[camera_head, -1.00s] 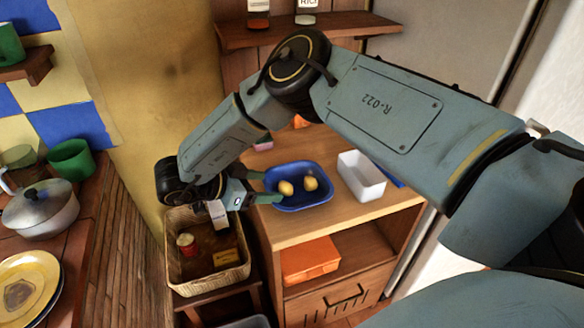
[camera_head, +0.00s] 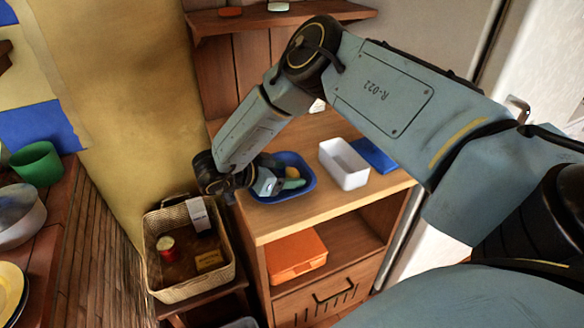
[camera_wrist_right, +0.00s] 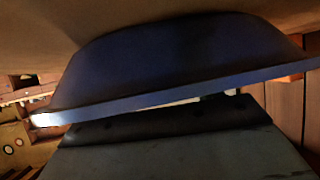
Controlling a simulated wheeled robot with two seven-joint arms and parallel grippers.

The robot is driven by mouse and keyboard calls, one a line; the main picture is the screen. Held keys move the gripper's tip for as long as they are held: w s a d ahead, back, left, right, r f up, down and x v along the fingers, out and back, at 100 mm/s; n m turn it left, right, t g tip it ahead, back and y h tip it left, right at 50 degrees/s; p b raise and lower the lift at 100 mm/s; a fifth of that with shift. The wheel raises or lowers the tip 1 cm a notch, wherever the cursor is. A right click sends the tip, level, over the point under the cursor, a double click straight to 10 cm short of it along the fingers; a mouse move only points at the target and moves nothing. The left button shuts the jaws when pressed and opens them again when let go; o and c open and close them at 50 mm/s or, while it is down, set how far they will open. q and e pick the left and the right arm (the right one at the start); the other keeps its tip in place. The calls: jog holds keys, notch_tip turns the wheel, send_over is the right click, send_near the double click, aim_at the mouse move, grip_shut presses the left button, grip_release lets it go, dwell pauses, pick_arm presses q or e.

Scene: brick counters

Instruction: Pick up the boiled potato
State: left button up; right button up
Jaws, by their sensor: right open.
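The blue tray (camera_head: 308,178) stands on the wooden shelf unit. A yellow potato-like item (camera_head: 292,172) shows in it, partly covered by my right gripper (camera_head: 291,183). A second one, seen earlier, is hidden now. My right gripper is open, with its fingers over the left part of the tray; I cannot tell whether they touch the item. In the right wrist view the tray's dark blue side and rim (camera_wrist_right: 190,80) fill the middle, just beyond the gripper body. Neither item shows there. My left gripper is not in view.
A white bin (camera_head: 345,166) and a flat blue object (camera_head: 374,154) stand right of the tray. A wicker basket (camera_head: 160,290) with a can and boxes is at lower left. An orange box (camera_head: 296,258) sits on the lower shelf. The counter top's front strip is clear.

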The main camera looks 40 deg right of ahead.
jog(key=shift+x, duration=0.75)
jog(key=shift+a, duration=0.1)
jog(key=shift+c, duration=0.5)
jog(key=c, duration=0.9)
